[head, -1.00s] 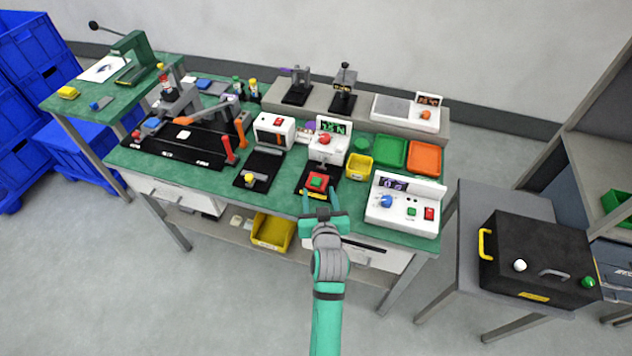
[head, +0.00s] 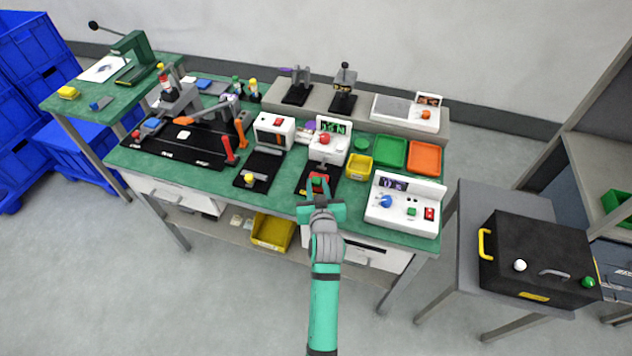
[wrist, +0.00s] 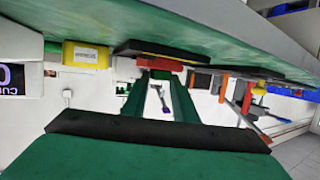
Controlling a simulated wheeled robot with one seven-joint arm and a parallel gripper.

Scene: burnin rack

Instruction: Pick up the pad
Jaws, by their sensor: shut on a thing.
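In the wrist view, my gripper (wrist: 162,73) reaches to the red block (wrist: 161,64), which shows at the fingertips. The fingers partly cover the pad in the head view, and I cannot tell whether it is lifted off the plate.
A yellow bin (head: 358,167) and a white control box (head: 400,212) stand to the right of the pad. The white device (head: 328,150) is close behind it. A black fixture with a yellow knob (head: 249,179) is to the left. Green (head: 390,152) and orange trays (head: 425,157) lie further back.

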